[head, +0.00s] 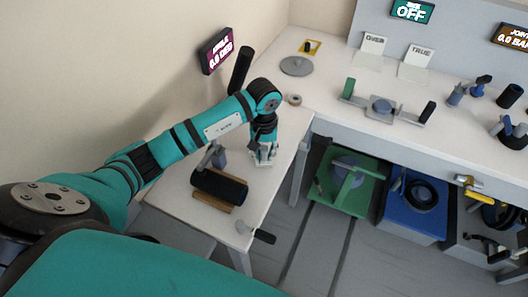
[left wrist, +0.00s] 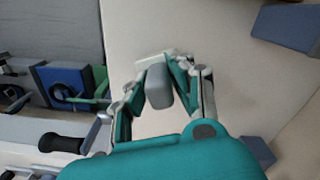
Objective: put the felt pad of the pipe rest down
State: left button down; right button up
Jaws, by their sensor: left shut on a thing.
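My left gripper (head: 263,158) points down over the white side table. In the left wrist view the gripper (left wrist: 160,75) is shut on a small grey block with rounded edges, which I take to be the felt pad (left wrist: 158,88). The pad sits between the two fingers. In the head view it is mostly hidden by the fingers, and I cannot tell whether it touches the table. A black cylinder (head: 218,186) lies across a brown wooden cradle (head: 211,203), left of the gripper. My right gripper is not in view.
A blue-grey post (head: 219,158) stands behind the black cylinder, close left of the gripper. A black-handled lever (head: 262,236) is at the table's front corner. The white bench (head: 330,110) behind holds a grey disc (head: 296,66) and a two-handled fixture (head: 383,108). Green (head: 322,197) and blue (head: 398,222) crates stand below.

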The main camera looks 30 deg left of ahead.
aim_at(264, 148)
pick_arm(q)
jog(key=c, duration=1.1)
grip_release()
jog(key=shift+f, duration=0.1)
jog(key=shift+c, duration=0.2)
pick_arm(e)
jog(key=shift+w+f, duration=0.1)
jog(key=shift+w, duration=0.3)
pick_arm(q)
jog(key=shift+r+p, duration=0.3)
jog(key=shift+p, duration=0.05)
jog(key=shift+r+b, duration=0.35)
notch_tip(264, 148, up, 10)
jog(key=shift+r+b, duration=0.25)
jog(key=shift+b, duration=0.9)
jog(key=shift+r, duration=0.25)
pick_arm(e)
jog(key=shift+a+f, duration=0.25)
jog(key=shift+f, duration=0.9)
